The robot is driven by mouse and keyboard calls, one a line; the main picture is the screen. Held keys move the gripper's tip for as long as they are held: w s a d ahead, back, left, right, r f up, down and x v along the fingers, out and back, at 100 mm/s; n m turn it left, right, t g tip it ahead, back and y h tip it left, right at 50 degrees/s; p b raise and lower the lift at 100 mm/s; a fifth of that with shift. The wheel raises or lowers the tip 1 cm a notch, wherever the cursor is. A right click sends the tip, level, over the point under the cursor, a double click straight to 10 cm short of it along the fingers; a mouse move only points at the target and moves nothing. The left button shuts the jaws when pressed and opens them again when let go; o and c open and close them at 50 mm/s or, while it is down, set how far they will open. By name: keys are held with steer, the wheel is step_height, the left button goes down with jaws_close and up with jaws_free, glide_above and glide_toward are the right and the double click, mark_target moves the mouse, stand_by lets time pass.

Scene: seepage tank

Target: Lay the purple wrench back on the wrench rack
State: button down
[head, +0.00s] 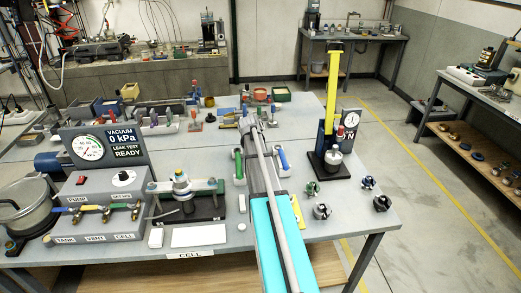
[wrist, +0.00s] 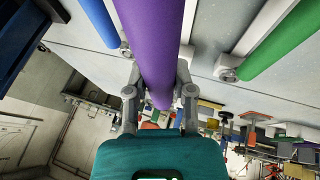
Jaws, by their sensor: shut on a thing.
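The purple wrench (wrist: 152,45) fills the upper middle of the wrist view, its handle running between the fingers of my gripper (wrist: 158,98). My gripper is shut on it. A blue handle (wrist: 98,20) lies to its left and a green handle (wrist: 285,45) to its right, on pale holders. I take these as the wrench rack; a holder (wrist: 248,38) shows by the green handle. In the head view the green handle (head: 239,163) and blue handle (head: 283,158) flank my arm, which hides the purple wrench and my gripper. Whether the wrench touches the rack cannot be told.
A yellow-handled upright device (head: 331,105) with a dial gauge (head: 348,124) stands right of my arm. Several small knobbed parts (head: 321,211) lie near the table's right edge. The cell fixture (head: 183,190) and vacuum panel (head: 100,185) stand left. Small tools and bins crowd the table behind.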

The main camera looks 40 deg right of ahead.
steer(key=shift+f+b, duration=2.9)
steer(key=shift+f, duration=0.55)
steer(key=shift+c, duration=2)
jaws_free()
steer(key=shift+r, duration=0.2)
step_height(320, 180, up, 9)
steer(key=p, duration=0.8)
steer(key=shift+f, duration=0.2)
steer(key=shift+s, duration=0.15)
